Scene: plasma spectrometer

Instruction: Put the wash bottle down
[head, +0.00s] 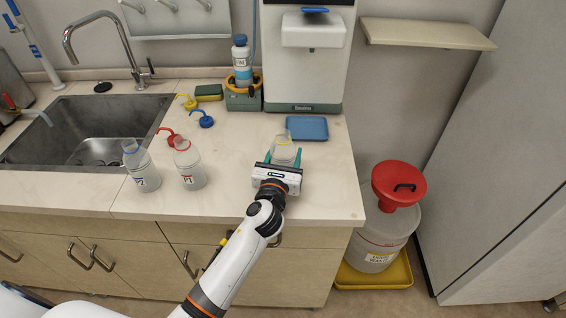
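A translucent wash bottle (284,152) with a yellow ring at its open neck is at the right part of the counter, in the head view. My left gripper (284,158) has its teal fingers on both sides of it and appears shut on it. The gripper body hides the bottle's lower part, so I cannot tell whether its base touches the counter. Two similar bottles stand upright to the left, one with blue marking (144,172) and one with red marking (189,170). My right gripper is not in view.
Yellow (187,101), blue (202,119) and red (168,133) spouted caps lie on the counter (235,190). A blue tray (307,128) lies behind the held bottle, before a white instrument (304,75). A sink (85,133) is left; a red-lidded waste container (378,240) stands right.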

